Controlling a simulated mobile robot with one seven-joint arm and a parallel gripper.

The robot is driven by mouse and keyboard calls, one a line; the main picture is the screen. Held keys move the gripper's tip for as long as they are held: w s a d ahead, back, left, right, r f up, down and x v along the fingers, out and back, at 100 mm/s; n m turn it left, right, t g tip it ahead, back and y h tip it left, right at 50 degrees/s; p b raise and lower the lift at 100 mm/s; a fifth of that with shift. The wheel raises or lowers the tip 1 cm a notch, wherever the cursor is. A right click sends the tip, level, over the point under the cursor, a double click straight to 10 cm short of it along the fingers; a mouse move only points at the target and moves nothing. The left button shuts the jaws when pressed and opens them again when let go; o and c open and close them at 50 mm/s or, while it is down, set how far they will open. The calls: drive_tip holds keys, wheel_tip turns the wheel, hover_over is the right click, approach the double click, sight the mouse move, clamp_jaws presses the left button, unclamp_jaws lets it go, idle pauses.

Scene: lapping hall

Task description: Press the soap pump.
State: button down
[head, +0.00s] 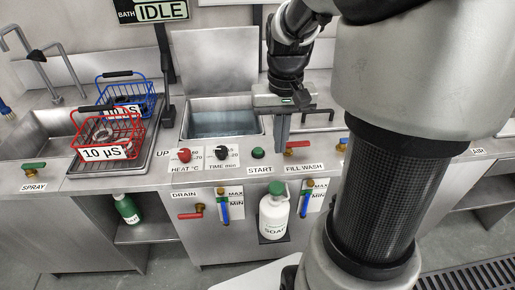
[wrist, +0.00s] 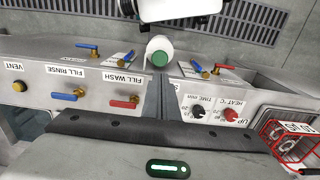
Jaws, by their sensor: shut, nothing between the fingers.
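The white soap bottle (head: 273,222) stands upright in a holder on the front of the wash station, below the control panel, with its green pump top (head: 281,191) facing up. The wrist view shows the green top (wrist: 160,58) as a round disc on the white bottle (wrist: 152,45). My gripper (head: 281,148) is shut and empty, pointing down over the panel by the green START button (head: 258,153). In the head view its tips are above and apart from the pump. In the wrist view the gripper (wrist: 161,80) ends just short of the green top.
FILL WASH's red valve (head: 297,145) is close beside the fingers. Heat (head: 184,155) and time (head: 221,152) knobs are to the left. The wash tank (head: 222,123) is behind. Red (head: 107,133) and blue baskets (head: 130,98) sit left. A green bottle (head: 127,209) stands below.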

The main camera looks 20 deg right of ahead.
sight(276, 187)
wheel_tip(276, 187, down, 14)
drive_tip(key=b, duration=0.3)
drive_tip(key=shift+b, duration=0.3)
drive_tip(key=shift+s+f+b, duration=0.1)
drive_tip(key=shift+f+b, duration=0.65)
drive_tip(key=shift+f, duration=0.7)
wheel_tip(276, 187, up, 14)
drive_tip(key=p, duration=0.5)
drive_tip(key=shift+r+p, duration=0.2)
drive_tip(key=shift+p, duration=0.2)
drive_tip(key=shift+a, duration=0.1)
